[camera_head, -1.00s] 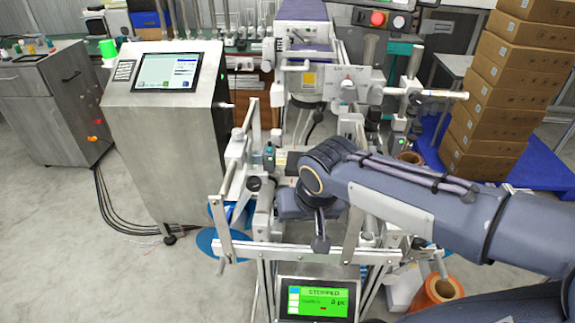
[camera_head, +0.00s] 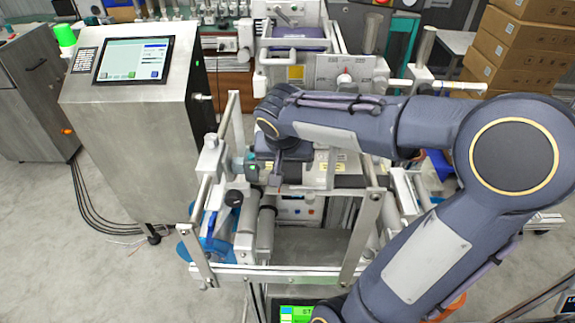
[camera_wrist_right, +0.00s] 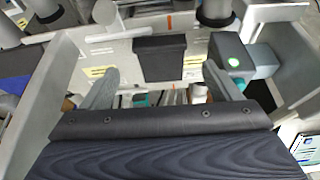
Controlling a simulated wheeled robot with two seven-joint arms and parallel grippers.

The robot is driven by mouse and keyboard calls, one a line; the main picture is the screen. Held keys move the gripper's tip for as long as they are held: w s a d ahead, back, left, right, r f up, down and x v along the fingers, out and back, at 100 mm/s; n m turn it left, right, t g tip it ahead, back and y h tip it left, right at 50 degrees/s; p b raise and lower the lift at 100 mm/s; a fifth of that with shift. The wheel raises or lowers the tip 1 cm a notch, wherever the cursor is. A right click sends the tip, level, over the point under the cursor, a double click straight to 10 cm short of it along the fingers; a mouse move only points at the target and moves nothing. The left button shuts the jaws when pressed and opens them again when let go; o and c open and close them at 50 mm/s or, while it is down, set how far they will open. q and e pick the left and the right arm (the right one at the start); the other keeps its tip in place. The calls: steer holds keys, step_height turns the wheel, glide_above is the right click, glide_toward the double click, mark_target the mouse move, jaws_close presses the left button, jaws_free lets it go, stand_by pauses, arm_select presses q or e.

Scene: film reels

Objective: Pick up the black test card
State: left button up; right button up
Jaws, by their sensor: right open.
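A black piece that looks like the test card (camera_wrist_right: 160,58) stands out against a pale machine surface in the right wrist view. My right gripper (camera_wrist_right: 161,70) is open and empty, with one finger to the left and one to the right of the black piece in the picture. I cannot tell how far apart in depth they are. In the head view my right arm reaches in from the right over the machine. Its wrist hides the black piece there, and the fingertips are not clear. My left gripper is not in view.
A grey block with a green light (camera_wrist_right: 233,62) sits close to the right finger. Metal rails (camera_head: 280,275) frame the machine's front. A steel cabinet with a screen (camera_head: 130,125) stands to the left, and stacked boxes (camera_head: 530,50) stand at the back right.

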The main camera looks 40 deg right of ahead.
mark_target(286, 176)
steer(key=x, duration=0.7)
steer(key=shift+f, duration=0.2)
steer(key=shift+c, duration=0.2)
steer(key=c, duration=0.7)
